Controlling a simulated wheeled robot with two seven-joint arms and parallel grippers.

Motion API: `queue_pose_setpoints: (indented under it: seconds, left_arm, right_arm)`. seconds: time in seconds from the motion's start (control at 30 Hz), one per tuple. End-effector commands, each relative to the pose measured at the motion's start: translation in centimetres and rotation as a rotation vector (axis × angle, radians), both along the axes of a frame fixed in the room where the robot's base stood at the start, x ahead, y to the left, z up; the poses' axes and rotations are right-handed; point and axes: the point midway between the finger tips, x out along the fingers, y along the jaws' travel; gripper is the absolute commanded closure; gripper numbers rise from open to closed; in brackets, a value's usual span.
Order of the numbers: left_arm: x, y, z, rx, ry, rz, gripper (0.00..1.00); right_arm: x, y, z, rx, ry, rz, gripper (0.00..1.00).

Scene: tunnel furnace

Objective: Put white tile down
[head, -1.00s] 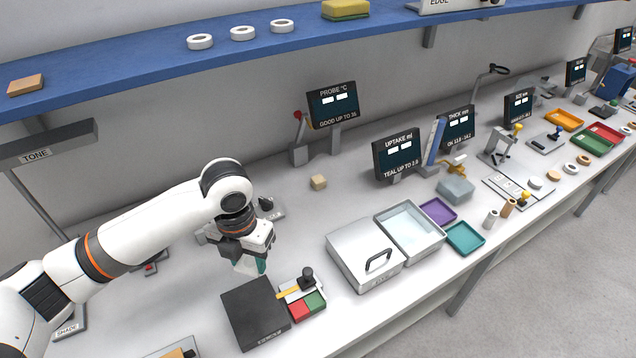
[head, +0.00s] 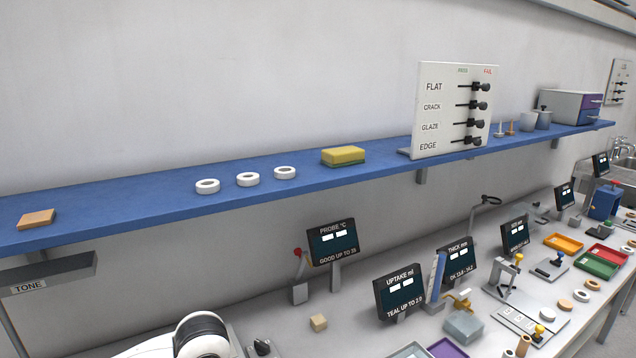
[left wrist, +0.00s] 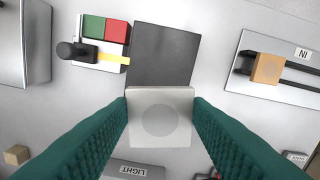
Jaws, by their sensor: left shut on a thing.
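The white tile (left wrist: 160,118) shows in the left wrist view as a pale square plate with a faint round mark. My left gripper (left wrist: 161,103) is shut on it, with one teal ribbed finger against each side edge. The tile's far edge overlaps the near edge of a dark flat block (left wrist: 166,52) in this view; I cannot tell whether they touch. In the head view only a piece of my left arm shows at the bottom edge, and its gripper is out of frame. My right gripper is in neither view.
At right is an IN plate (left wrist: 301,67) with a tan block (left wrist: 268,68). In the head view, a blue shelf (head: 120,205) runs above the bench, with white rings and a sponge (head: 343,155).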

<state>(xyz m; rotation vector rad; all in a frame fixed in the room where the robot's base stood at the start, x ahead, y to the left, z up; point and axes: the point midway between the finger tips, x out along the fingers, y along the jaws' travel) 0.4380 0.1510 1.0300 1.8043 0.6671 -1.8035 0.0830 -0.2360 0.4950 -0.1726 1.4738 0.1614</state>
Motion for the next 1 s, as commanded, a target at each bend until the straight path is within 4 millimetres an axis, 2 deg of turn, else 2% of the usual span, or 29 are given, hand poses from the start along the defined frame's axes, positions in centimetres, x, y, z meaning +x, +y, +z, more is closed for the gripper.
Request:
queue_pose_setpoints:
  seconds: [1.0]
  left_arm:
    - [-4.7, 3.3, 1.7, -0.002, 0.01, 1.999, 0.78]
  right_arm:
    - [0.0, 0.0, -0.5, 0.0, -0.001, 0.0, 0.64]
